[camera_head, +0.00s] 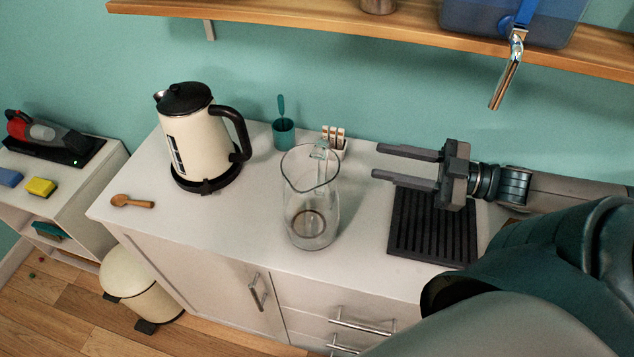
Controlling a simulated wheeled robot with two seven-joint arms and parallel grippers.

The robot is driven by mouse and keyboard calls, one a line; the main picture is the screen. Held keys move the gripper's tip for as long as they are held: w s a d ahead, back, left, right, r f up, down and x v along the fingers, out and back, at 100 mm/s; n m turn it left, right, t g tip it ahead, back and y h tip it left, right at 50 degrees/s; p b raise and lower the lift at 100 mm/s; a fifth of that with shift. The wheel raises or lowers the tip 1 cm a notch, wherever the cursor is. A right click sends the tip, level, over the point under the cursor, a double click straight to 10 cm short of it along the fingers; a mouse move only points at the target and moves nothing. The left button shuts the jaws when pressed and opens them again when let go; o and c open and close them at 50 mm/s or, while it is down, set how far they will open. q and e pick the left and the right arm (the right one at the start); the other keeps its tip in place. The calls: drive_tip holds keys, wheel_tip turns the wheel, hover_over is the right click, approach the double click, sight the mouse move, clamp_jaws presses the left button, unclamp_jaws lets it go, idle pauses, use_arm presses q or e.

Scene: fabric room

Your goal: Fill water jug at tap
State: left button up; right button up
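A clear glass jug (312,200) stands upright on the white counter. It looks empty, and its handle is at the back, towards the wall. A chrome tap (508,75) with a blue top hangs at the upper right, in front of the shelf. My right gripper (378,161) is open and empty to the right of the jug. Its two fingers point left towards the jug, with a gap between them and the glass. My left gripper is not in view.
A cream kettle (197,138) stands left of the jug. A teal cup (284,135) and a small holder (335,143) are behind it. A black ribbed mat (428,241) lies below my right gripper. A wooden spoon (132,201) lies at the left. A wooden shelf (300,14) runs above.

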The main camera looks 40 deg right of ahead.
sight(329, 150)
drive_tip(key=shift+s+a+r, duration=0.1)
idle(0.3)
